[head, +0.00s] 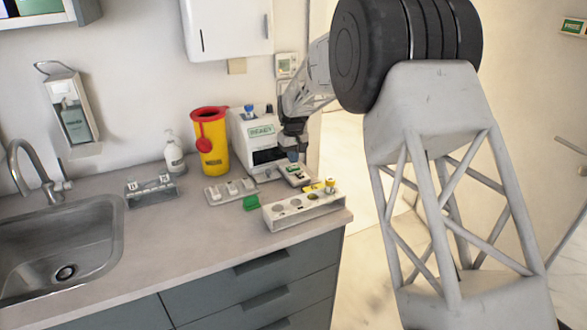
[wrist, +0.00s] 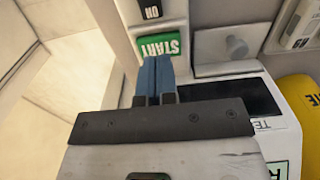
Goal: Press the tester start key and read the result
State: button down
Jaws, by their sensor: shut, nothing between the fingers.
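The tester (head: 240,130) is a white box on the counter, with a green-lettered panel (head: 262,131) that seems to read READY and a dark front opening. A small white key unit (head: 296,179) lies in front of it. In the wrist view the green START key (wrist: 160,46) shows upside down, next to a dark ON key (wrist: 152,11). My gripper (head: 292,156) is shut and empty above the key unit. Its blue fingertips (wrist: 153,62) overlap the START key's lower edge in the wrist view. I cannot tell whether they touch it.
A white rack (head: 304,214) with round holes and yellow-capped items stands at the front. The sink (head: 110,235) is far left.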

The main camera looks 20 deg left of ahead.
aim_at(293, 168)
jog(key=shift+f, duration=1.3)
dwell(1.2)
jog(key=shift+r, duration=3.5)
